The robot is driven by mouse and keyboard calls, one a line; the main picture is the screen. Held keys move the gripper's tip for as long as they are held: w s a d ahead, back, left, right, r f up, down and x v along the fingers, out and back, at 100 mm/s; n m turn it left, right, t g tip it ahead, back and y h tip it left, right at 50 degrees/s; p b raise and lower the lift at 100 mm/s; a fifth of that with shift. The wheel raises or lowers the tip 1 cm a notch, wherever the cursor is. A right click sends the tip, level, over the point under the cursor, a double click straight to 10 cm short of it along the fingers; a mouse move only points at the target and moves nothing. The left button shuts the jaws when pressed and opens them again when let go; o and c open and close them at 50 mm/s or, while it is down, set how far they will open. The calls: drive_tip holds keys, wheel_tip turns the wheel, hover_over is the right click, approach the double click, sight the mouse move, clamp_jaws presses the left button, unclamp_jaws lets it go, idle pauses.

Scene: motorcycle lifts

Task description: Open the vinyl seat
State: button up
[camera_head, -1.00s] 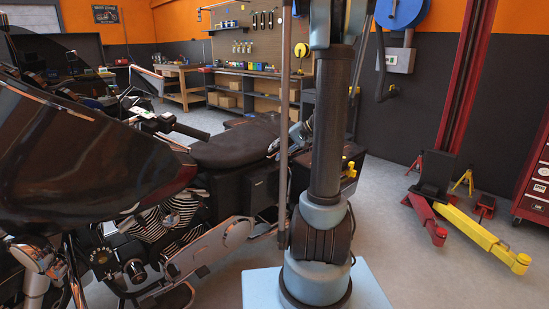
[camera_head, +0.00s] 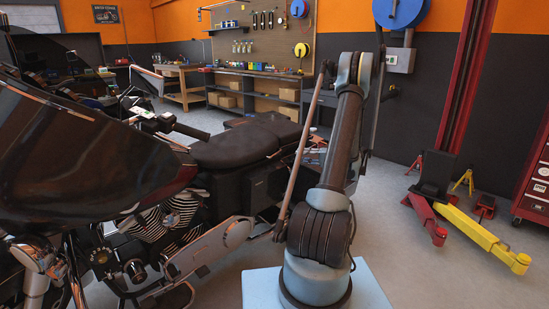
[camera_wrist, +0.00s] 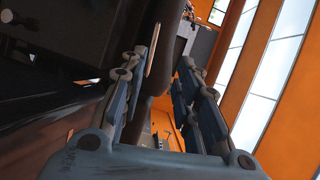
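The black vinyl seat (camera_head: 238,146) lies on the motorcycle in the middle of the head view, with a raised rear section behind it. It looks down on the bike. My arm stands in front of the bike's rear end and covers part of it. My gripper shows in the wrist view (camera_wrist: 172,62), with its two fingers apart. A dark brown shape lies between or beyond the fingers; I cannot tell whether it is the seat or whether they touch it. The gripper itself cannot be made out clearly in the head view.
The motorcycle's large dark fairing (camera_head: 90,140) fills the left. A workbench with a pegboard (camera_head: 262,45) stands at the back. A red lift post (camera_head: 465,80) with yellow and red arms (camera_head: 480,235) is at right. Grey floor between is free.

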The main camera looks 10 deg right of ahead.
sight(275, 154)
drive_tip(key=shift+t+y, duration=0.3)
drive_tip(key=x, duration=0.5)
drive_tip(key=w+f+x, duration=0.1)
drive_tip(key=x, duration=0.4)
drive_tip(key=d+f+x, duration=0.1)
drive_tip(key=x, duration=0.4)
drive_tip(key=shift+w+a+f, duration=0.15)
drive_tip(key=shift+w+a, duration=0.05)
drive_tip(key=shift+w, duration=0.15)
drive_tip(key=shift+c, duration=0.6)
clamp_jaws()
drive_tip(key=shift+a, duration=0.1)
